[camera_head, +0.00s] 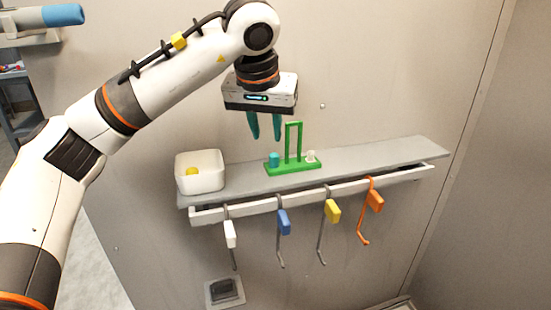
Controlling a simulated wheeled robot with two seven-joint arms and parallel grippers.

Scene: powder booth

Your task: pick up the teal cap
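The teal cap (274,159) sits at the left end of a green stand (293,167) on the grey shelf. The stand has an upright green frame in its middle and a small white piece (311,156) at its right end. My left gripper (265,138) hangs above the cap with its teal fingers pointing down. The fingers are apart, with nothing between them, and their tips are a little above and left of the cap. My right gripper is not in view.
Hooks with white, blue, yellow and orange tags hang from the rail (300,199) below. The shelf (390,156) is clear to the right of the stand.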

